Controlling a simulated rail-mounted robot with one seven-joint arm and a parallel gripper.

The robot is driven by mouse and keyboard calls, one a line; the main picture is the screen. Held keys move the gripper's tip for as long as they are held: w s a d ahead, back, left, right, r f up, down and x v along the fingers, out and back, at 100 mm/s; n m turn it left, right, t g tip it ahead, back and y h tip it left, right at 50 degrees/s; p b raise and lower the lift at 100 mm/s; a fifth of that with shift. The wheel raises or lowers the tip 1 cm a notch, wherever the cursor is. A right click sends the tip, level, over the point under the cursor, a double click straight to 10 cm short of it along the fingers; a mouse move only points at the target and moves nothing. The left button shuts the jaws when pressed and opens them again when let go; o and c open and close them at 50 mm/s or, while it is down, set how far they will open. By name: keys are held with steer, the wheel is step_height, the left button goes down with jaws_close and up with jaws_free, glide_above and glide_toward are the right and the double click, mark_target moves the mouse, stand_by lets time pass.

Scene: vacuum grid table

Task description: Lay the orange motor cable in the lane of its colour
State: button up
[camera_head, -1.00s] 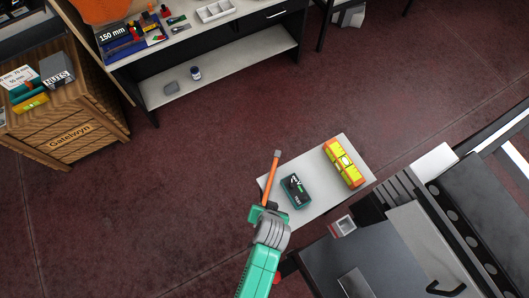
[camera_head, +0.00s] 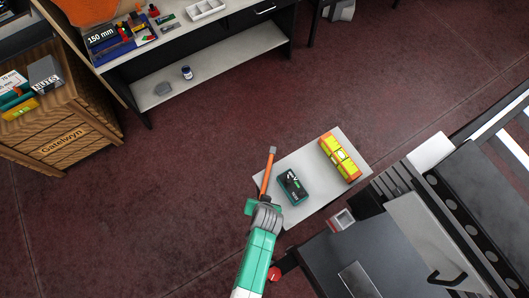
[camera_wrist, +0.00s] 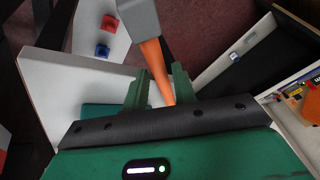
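The orange motor cable (camera_head: 266,177) shows in the head view as a straight orange length with a grey end, above the left edge of a small pale table. My gripper (camera_head: 262,200) is at its lower end. In the wrist view the orange cable (camera_wrist: 155,62) runs between the two green fingers of my gripper (camera_wrist: 160,90), which is shut on it. Its grey plug (camera_wrist: 138,18) points away from me. The cable's other end is hidden. I cannot make out a coloured lane in these frames.
The pale table (camera_head: 312,205) carries a dark green-edged box (camera_head: 292,187) and a yellow-orange level (camera_head: 340,157). A workbench (camera_head: 212,72) with tools stands at the back. A wooden cabinet (camera_head: 65,145) is at left, and grey machinery (camera_head: 400,235) at right. Red floor between is clear.

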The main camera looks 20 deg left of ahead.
steer(key=shift+c, duration=0.2)
jaws_close()
steer(key=shift+r, duration=0.1)
steer(key=shift+r, duration=0.55)
step_height(320, 180, up, 2)
steer(key=shift+r+p, duration=0.2)
steer(key=shift+p, duration=0.1)
steer(key=s+d+r, duration=0.1)
steer(key=s+d, duration=0.3)
steer(key=s, duration=1.1)
steer(key=shift+s+r, duration=0.2)
steer(key=shift+s, duration=0.05)
steer(key=shift+d, duration=0.1)
